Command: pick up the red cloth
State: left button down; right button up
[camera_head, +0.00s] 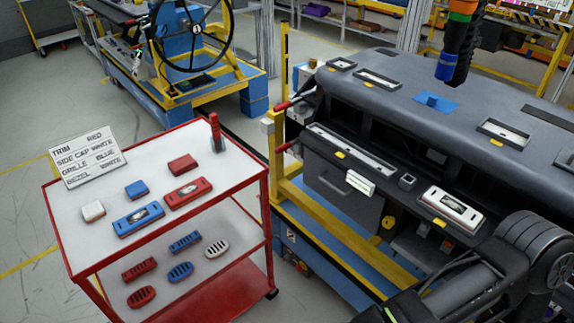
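I see no red cloth in the head view. A flat blue piece (436,102), perhaps cloth, lies on top of the grey dashboard module (470,90). Red items on the cart are a red block (183,165), a long red part with a pale centre (188,193), slotted red pieces (139,269) and an upright red-handled object (215,132). My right arm shows dark at the lower right, over the dashboard's front; I cannot make out its gripper. My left gripper is not in view.
The red-framed cart (262,195) has a pale top with several blue and white parts and a lettered sign (88,155). A yellow and blue frame (310,213) stands between cart and dashboard. A black, orange and blue device (459,40) hangs above the dashboard.

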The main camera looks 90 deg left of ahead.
aim_at(182, 164)
jog(key=u, duration=3.35)
